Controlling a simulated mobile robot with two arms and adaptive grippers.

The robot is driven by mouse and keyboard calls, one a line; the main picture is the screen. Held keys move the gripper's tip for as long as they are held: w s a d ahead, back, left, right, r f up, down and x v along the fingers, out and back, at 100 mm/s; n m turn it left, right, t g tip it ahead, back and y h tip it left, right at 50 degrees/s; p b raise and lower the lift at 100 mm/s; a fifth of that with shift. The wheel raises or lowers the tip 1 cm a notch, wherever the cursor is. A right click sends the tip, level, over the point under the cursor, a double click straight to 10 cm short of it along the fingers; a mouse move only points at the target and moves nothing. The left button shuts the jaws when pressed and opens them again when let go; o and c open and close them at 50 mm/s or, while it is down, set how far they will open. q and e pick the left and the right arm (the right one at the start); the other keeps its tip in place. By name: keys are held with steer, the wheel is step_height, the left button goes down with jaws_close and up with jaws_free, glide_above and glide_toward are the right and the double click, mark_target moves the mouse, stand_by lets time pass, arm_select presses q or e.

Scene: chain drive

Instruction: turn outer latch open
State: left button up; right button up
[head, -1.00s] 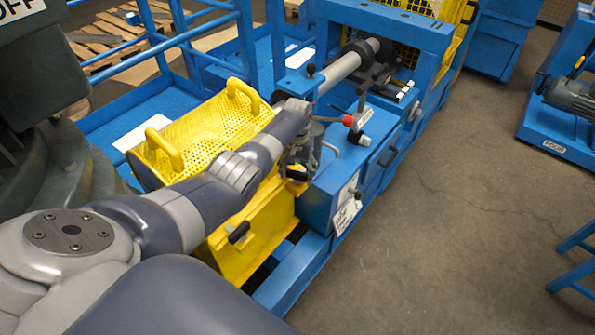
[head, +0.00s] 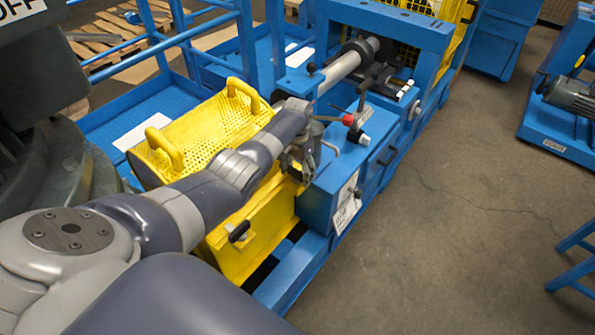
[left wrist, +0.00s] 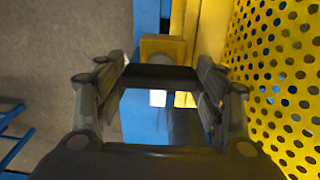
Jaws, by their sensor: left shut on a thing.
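My left gripper (head: 303,170) reaches down beside the yellow perforated guard (head: 208,125), at the blue machine's near end. In the left wrist view its two fingers stand on either side of a black latch handle (left wrist: 160,77), shut on it. The handle lies crosswise between the fingertips, in front of a yellow block (left wrist: 163,46). In the head view the gripper mostly hides this latch. A second black latch handle (head: 239,231) shows uncovered on the guard's yellow front. My right gripper is in neither view.
The blue gearbox housing (head: 322,197) with a white label stands right beside the gripper. A red-knobbed lever (head: 347,119) and a grey shaft (head: 345,65) are close behind. Two yellow handles (head: 164,149) rise from the guard. The concrete floor (head: 450,220) to the right is open.

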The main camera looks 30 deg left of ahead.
mark_target(297, 171)
arm_select(q)
steer(key=shift+s+f, duration=0.1)
steer(key=o, duration=1.1)
steer(key=shift+c, duration=0.2)
steer(key=shift+r, duration=0.65)
step_height(297, 171, up, 11)
steer(key=shift+f, duration=0.2)
